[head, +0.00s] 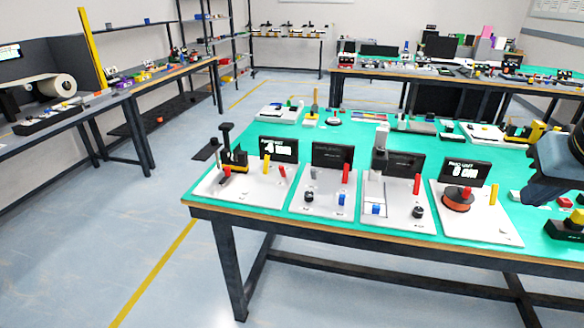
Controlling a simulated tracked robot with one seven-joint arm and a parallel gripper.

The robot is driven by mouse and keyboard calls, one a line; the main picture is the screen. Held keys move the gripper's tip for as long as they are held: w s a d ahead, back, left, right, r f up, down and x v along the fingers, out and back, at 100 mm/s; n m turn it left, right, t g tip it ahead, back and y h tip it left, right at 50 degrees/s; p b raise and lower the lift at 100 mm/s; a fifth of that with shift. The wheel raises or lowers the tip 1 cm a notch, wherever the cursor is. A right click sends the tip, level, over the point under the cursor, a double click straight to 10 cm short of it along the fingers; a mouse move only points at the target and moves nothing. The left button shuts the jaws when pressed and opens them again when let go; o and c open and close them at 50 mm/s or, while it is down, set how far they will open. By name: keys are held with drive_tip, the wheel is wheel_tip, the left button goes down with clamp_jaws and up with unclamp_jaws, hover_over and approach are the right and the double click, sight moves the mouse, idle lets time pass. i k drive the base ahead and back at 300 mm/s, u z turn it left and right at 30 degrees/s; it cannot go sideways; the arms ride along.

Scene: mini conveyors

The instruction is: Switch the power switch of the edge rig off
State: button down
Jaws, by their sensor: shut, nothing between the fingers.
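Several white rigs with small screens stand in a row on the green table top. No readable label shows which is the edge rig. The leftmost rig (222,195) is nearest the table's left end. It has a lit screen (279,149), a black-and-yellow upright fixture (234,160) and a small red upright part (283,172). Which part is a power switch, and its position, is too small to tell. My gripper (532,195) is at the right edge, partly cut off. It looks shut and empty, well right of the leftmost rig and apart from it.
Two middle rigs have dark screens (332,156) (405,164) and small red, blue and black parts. The right rig has a lit screen (464,171) and an orange disc (458,200). Small items lie along the table's back and right. The floor (100,230) at left is clear.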

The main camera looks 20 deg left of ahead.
sight(282, 169)
drive_tip(key=k, duration=0.65)
drive_tip(key=u, duration=0.25)
drive_tip(key=i, duration=1.2)
drive_tip(key=u, duration=0.5)
